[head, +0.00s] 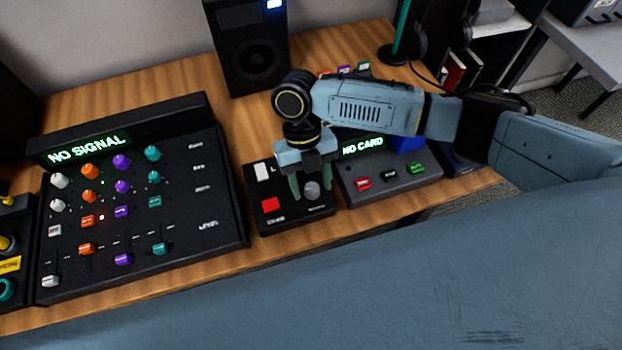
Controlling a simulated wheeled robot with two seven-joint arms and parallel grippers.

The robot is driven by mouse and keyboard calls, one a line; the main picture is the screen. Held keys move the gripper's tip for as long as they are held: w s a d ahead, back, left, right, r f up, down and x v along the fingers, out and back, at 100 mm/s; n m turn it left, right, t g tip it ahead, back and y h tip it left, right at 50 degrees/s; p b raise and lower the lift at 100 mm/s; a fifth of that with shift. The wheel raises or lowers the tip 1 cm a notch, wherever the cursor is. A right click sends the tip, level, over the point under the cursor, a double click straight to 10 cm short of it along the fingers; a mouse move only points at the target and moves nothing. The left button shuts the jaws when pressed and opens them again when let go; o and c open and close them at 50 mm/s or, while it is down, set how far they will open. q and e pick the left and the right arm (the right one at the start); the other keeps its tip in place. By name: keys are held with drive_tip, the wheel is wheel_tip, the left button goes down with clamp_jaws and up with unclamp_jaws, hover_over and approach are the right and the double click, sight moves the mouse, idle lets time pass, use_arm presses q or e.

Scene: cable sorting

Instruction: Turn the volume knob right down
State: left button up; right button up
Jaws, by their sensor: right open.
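A round grey knob (312,190) sits on a small black control box (290,218) at the front of the desk. It looks like the volume knob, but I cannot read a label beside it. The box also has a red button (270,204) and a white switch (262,172). My right gripper (311,182) points down over the box, open, with one green finger on each side of the knob. I cannot tell whether the fingers touch it. The knob's pointer mark is too small to make out. My left gripper is not in view.
A mixer (215,222) with coloured knobs and a "NO SIGNAL" display stands on the left. A grey "NO CARD" unit (395,188) sits close right of the box. A black speaker (250,50) stands behind. Bare wood (190,275) shows along the front edge.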

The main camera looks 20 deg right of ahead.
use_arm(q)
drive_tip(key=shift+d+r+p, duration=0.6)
use_arm(e)
drive_tip(key=v, duration=1.3)
drive_tip(key=shift+r, duration=0.2)
